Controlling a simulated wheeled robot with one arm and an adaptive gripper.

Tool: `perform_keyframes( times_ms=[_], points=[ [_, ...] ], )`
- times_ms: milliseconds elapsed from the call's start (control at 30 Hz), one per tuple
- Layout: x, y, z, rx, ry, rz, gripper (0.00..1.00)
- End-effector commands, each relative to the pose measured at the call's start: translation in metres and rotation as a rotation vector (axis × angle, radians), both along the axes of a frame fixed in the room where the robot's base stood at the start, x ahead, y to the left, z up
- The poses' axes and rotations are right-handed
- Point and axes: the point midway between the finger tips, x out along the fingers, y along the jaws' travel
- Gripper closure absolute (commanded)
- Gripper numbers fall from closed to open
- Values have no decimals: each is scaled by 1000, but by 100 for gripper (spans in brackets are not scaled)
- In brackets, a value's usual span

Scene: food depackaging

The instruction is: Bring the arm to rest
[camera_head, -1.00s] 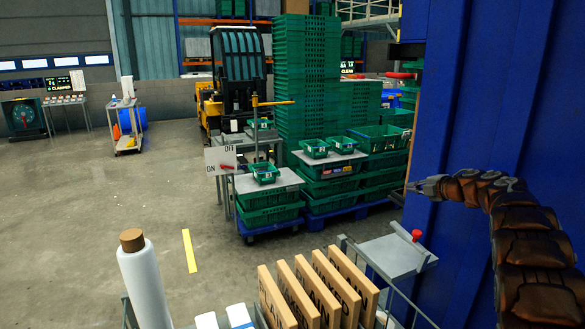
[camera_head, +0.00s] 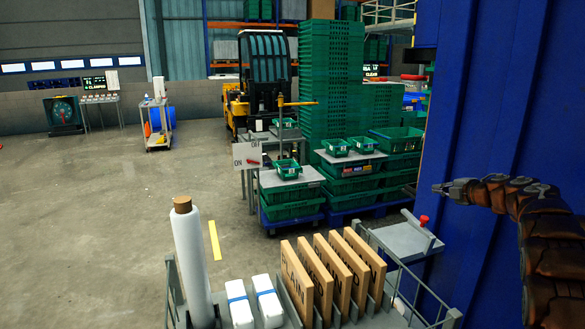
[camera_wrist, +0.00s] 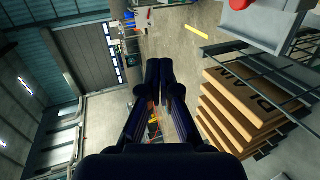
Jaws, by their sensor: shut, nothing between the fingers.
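My arm (camera_head: 550,240) reaches in from the right edge of the head view and bends to the left at its top. My gripper (camera_head: 440,189) points left in front of the blue wall. It is empty and apart from everything around it. In the wrist view my gripper's two dark fingers (camera_wrist: 159,72) lie together at their tips, with nothing between them.
Below my gripper are a grey tray (camera_head: 400,240) with a red knob (camera_head: 424,220) and a rack of several brown boards (camera_head: 327,283). A white roll (camera_head: 190,255) stands left. A blue wall (camera_head: 475,110) is close behind my arm. Open floor (camera_head: 110,240) lies left.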

Motion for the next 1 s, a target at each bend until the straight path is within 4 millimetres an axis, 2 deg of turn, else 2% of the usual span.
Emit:
perform_keyframes(
  times_ms=[367,567,667,800,900,1000],
  points=[
    [6,3,50,59,-86,-147,100],
    [1,-2,91,124,-153,-297,100],
    [-10,-5,115,179,-190,-408,100],
    [-36,-14,137,265,-220,-582,100],
    [-60,-19,144,334,-223,-703,100],
    [-89,-22,142,401,-209,-826,100]
  ],
)
